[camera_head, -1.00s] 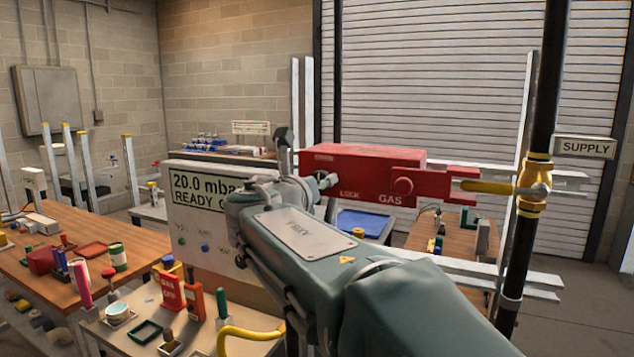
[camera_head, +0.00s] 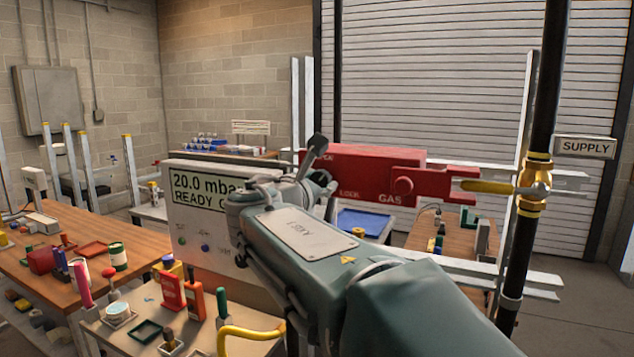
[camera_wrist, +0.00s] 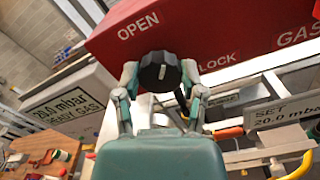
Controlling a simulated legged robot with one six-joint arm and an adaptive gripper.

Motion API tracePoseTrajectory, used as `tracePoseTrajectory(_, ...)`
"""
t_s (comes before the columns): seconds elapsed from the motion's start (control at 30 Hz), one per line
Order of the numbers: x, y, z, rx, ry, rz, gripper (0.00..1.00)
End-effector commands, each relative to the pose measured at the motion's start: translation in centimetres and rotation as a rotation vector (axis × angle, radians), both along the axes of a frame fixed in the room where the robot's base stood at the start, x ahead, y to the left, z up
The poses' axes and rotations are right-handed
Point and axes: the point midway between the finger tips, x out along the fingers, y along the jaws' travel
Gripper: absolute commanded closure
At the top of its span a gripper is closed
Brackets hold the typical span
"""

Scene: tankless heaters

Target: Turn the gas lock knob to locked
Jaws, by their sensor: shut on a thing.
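The red gas lock box (camera_head: 362,165) is mounted in front of the roller shutter, with LOCK and GAS lettering on its face. In the wrist view the red box (camera_wrist: 215,25) shows OPEN at upper left of the knob and LOCK to its right. The black round knob (camera_wrist: 160,72) sits at the box's lower edge, with a small white mark on its face. My gripper (camera_wrist: 158,80) has its two fingers on either side of the knob and is shut on it.
A yellow-handled valve (camera_head: 490,187) on a dark pipe stands right of the box. A display panel (camera_head: 190,205) reading 20.0 mbar is left of my arm. A cluttered table (camera_head: 95,325) lies below, with a yellow hose (camera_head: 250,332).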

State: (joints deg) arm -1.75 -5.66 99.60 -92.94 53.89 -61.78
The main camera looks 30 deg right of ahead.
Motion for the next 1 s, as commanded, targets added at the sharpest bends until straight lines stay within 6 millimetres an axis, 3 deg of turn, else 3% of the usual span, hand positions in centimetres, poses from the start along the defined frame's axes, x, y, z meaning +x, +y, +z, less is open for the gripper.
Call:
tracePoseTrajectory(0.6,0.03,-0.02,-0.32,0.355,-0.447,0.002,0.95)
tracePoseTrajectory(1.0,0.01,-0.03,-0.44,0.506,-0.639,0.002,0.95)
